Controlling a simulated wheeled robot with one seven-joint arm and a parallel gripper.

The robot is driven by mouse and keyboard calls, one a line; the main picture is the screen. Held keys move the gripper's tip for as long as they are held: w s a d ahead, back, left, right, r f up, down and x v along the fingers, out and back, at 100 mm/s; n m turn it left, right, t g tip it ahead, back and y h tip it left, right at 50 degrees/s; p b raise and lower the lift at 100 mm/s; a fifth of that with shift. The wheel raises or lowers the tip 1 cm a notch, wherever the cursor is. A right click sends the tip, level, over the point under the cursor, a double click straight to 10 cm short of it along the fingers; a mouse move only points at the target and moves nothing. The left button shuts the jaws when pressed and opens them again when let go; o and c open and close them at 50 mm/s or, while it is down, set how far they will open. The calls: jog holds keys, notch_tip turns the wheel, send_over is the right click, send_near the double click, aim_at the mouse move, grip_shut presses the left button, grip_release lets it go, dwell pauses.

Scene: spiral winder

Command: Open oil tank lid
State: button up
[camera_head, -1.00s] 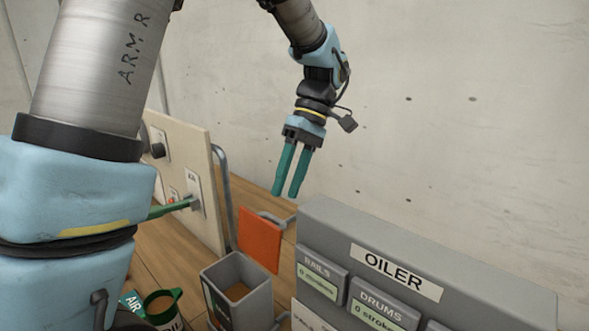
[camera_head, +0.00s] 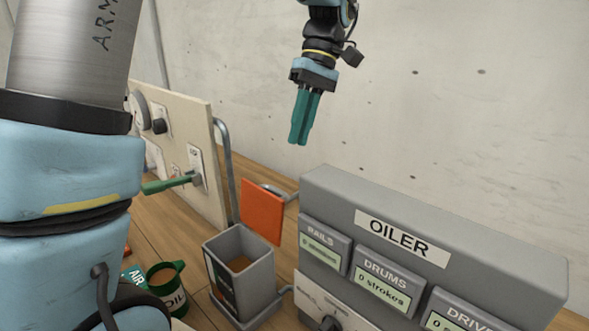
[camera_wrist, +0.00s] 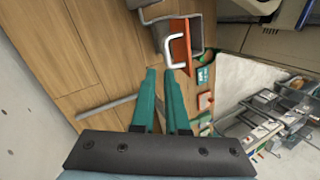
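The oil tank (camera_head: 265,268) is an open-topped grey box left of the oiler, with brown oil visible inside. Its orange lid (camera_head: 261,212) stands upright at the tank's far edge, with a grey bar handle (camera_head: 277,190) on its back. In the wrist view the lid (camera_wrist: 188,42) and its pale U-shaped handle (camera_wrist: 170,52) lie ahead of the fingertips. My gripper (camera_head: 298,141) points down in the air above and behind the lid, apart from it and empty. In the wrist view a narrow gap shows between the green fingers (camera_wrist: 160,72).
The grey oiler box (camera_head: 440,262) with labelled displays stands right of the tank. A green oil can (camera_head: 165,280) sits left of the tank. A beige panel (camera_head: 185,150) with a green-handled lever (camera_head: 170,184) stands at the left. The concrete wall is behind.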

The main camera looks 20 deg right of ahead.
aim_at(269, 208)
jog(key=shift+f+m+h, duration=0.2)
jog(key=shift+m+h, duration=0.2)
jog(key=shift+m, duration=0.7)
grip_shut()
jog(key=s+a+f+m+t+h+p, duration=0.1)
jog(key=s+a+f+m+t+h, duration=0.1)
jog(key=f+m, duration=0.7)
jog(key=shift+s+a+m+h, duration=0.35)
jog(key=shift+s+m+h, duration=0.2)
jog(key=shift+m, duration=1.25)
jog(key=shift+d, duration=0.15)
